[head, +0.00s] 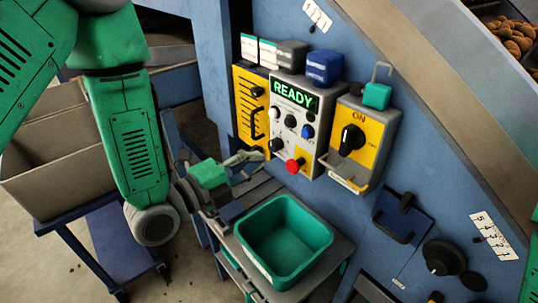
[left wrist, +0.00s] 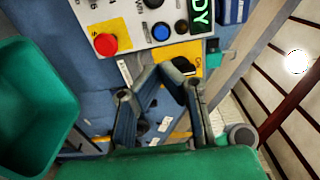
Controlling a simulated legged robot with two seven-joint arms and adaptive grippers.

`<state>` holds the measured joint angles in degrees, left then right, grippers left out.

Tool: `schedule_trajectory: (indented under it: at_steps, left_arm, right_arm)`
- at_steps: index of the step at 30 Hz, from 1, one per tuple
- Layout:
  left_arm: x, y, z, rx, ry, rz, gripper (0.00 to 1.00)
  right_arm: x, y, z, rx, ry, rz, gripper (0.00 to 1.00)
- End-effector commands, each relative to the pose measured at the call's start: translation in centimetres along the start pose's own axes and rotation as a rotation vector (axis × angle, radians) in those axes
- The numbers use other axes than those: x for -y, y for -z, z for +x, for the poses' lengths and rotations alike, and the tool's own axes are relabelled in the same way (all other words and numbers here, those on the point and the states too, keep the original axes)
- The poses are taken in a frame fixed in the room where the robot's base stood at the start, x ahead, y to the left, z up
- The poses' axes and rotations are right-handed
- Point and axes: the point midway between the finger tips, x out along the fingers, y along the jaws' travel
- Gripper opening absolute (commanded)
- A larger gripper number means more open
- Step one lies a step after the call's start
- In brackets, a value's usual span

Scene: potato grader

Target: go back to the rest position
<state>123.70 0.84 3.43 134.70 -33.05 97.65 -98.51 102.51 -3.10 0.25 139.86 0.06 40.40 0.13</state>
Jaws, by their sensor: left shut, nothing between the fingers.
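My left gripper (head: 252,160) is shut and empty. In the head view it is in front of the blue machine's control panel, just above and left of the green bin, with its fingers pointing toward the panel's lower left. In the left wrist view its dark fingers (left wrist: 165,75) stand in front of the panel's lower edge, with nothing between them. I cannot tell from these views whether it touches the panel. My right gripper is in neither view.
The control panel (head: 292,115) has a lit READY display, a red button (head: 295,165) and a yellow ON switch box (head: 362,140). A green bin (head: 280,275) stands below on a cart. A grey crate (head: 45,180) stands left. Potatoes (head: 512,40) lie top right.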

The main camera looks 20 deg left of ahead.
Motion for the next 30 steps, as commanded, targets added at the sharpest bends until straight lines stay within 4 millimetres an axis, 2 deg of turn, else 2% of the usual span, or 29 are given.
schedule_trajectory:
  at_steps: [14, 17, 20, 23, 24, 26, 27, 30]
  left_arm:
    - [0.1, 0.3, 0.0, 0.0, -0.002, 0.002, 0.0]
    - [-1.1, 0.2, -0.3, 0.01, -0.041, -0.043, 0.0]
    - [-4.6, -0.1, -1.4, 0.056, -0.163, -0.195, 0.0]
    - [-10.4, -0.3, -3.9, 0.172, -0.361, -0.457, 0.0]
    - [-13.0, -0.3, -5.5, 0.243, -0.447, -0.58, 0.0]
    - [-16.7, -0.2, -8.3, 0.376, -0.568, -0.768, 0.0]
    - [-18.9, 0.1, -10.4, 0.477, -0.639, -0.889, 0.0]
    - [-23.4, 1.0, -16.1, 0.769, -0.776, -1.163, 0.0]
  right_arm:
    - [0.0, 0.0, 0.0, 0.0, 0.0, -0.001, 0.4]
    - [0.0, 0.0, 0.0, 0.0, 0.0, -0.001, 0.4]
    - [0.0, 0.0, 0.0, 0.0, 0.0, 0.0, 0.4]
    - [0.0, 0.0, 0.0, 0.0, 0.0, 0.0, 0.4]
    - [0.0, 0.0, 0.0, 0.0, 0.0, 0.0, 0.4]
    - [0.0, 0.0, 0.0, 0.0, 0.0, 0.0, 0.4]
    - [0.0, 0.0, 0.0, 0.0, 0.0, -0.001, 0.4]
    - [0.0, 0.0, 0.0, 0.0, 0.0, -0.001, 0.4]
